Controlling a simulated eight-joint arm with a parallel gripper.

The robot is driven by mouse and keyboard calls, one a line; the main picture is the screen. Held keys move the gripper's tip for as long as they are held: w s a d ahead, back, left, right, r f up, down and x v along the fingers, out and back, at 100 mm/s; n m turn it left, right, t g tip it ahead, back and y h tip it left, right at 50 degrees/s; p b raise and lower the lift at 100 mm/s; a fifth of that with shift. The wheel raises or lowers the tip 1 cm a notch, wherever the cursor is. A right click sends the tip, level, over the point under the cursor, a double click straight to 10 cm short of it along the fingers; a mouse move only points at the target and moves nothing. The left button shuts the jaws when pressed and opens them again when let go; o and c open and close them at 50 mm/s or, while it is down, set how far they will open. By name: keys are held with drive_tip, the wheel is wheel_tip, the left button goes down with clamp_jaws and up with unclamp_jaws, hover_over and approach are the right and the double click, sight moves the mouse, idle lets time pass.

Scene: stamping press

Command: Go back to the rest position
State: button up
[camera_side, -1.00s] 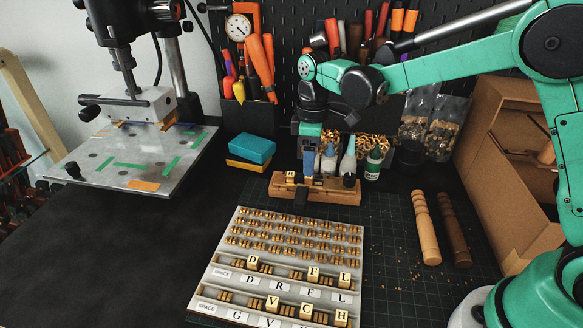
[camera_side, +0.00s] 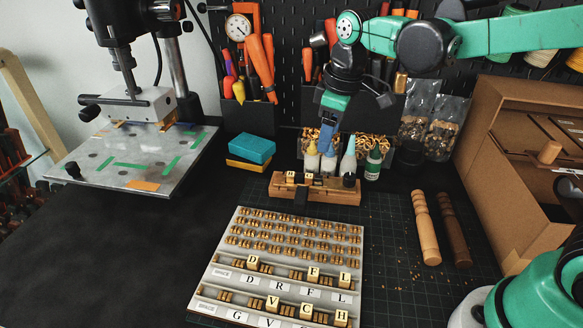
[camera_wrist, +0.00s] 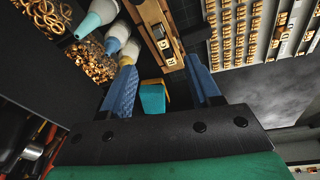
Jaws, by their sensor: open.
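My gripper (camera_side: 327,134) hangs pointing down in the side view, above and behind the wooden holder (camera_side: 335,197) and level with the tops of the small bottles. In the wrist view its two blue fingers stand wide apart with nothing between them (camera_wrist: 159,68). The holder carries small brass type pieces (camera_side: 308,178) at its left part; it also shows in the wrist view (camera_wrist: 153,14). The gripper is clear of the holder. The type tray (camera_side: 232,285) with brass letters lies in front of the holder.
Small bottles (camera_side: 348,160) stand behind the holder, close under my gripper. The press (camera_side: 130,160) is at the left, with blue and yellow boxes (camera_side: 251,148) nearby. Two wooden handles (camera_side: 426,230) and a cardboard shelf (camera_side: 500,150) are at the right. The dark front-left table is clear.

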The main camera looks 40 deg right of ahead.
drive_tip(key=s+d+m+t, duration=0.1)
drive_tip(key=s+m+t, duration=0.4)
drive_tip(key=s, duration=0.4)
drive_tip(key=shift+s+d+f+m, duration=0.15)
drive_tip(key=shift+s+d+m, duration=0.2)
drive_tip(key=shift+m, duration=0.45)
